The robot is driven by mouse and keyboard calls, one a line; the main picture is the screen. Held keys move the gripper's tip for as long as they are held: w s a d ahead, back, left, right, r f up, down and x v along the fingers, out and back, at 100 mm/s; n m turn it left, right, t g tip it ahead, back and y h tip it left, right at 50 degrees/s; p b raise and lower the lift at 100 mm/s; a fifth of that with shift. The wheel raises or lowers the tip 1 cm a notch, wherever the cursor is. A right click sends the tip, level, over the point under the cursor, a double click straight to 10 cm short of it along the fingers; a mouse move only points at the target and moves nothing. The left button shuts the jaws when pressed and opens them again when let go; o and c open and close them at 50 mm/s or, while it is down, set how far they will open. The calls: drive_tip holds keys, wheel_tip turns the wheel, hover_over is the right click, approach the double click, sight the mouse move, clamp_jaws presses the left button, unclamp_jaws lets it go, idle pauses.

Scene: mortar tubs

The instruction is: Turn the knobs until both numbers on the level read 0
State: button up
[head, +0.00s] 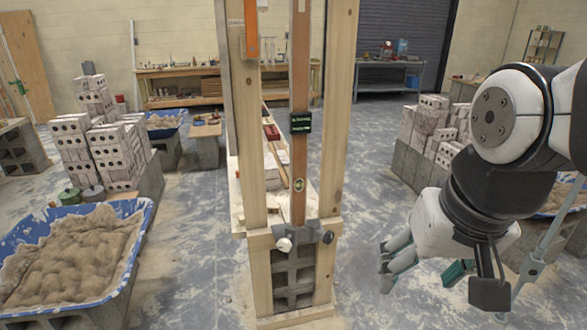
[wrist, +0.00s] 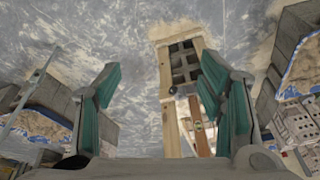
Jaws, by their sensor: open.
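The level is a tall brown bar (head: 299,80) standing upright between two wooden posts. Its dark display (head: 300,122) shows green text too small to read, and a yellow-green bubble vial (head: 299,184) sits lower down. A white knob (head: 284,244) is at the lower left of its foot, and a dark knob (head: 327,237) is at the lower right. My gripper (head: 387,265) is open and empty, to the right of the dark knob and apart from it. In the wrist view, its spread fingers (wrist: 163,95) partly cover the stand, and the level's lower part (wrist: 200,130) shows between them.
The wooden posts (head: 252,150) rise beside a grey block (head: 292,280). A blue mortar tub (head: 140,250) stands at left, with stacked bricks (head: 105,150) behind it. More bricks (head: 432,122) stand at right. The floor between my gripper and the stand looks clear.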

drive_tip(key=w+f+m+g+y+b, duration=0.25)
drive_tip(key=w+f+m, duration=0.25)
drive_tip(key=w+f, duration=0.65)
drive_tip(key=m+t+y+b, duration=0.7)
drive_tip(key=m+t+y, duration=0.1)
drive_tip(key=m, duration=1.3)
approach(331, 238)
drive_tip(key=b+x, duration=0.2)
drive_tip(key=x, duration=0.9)
drive_tip(key=shift+w, duration=0.15)
drive_tip(key=c, duration=1.2)
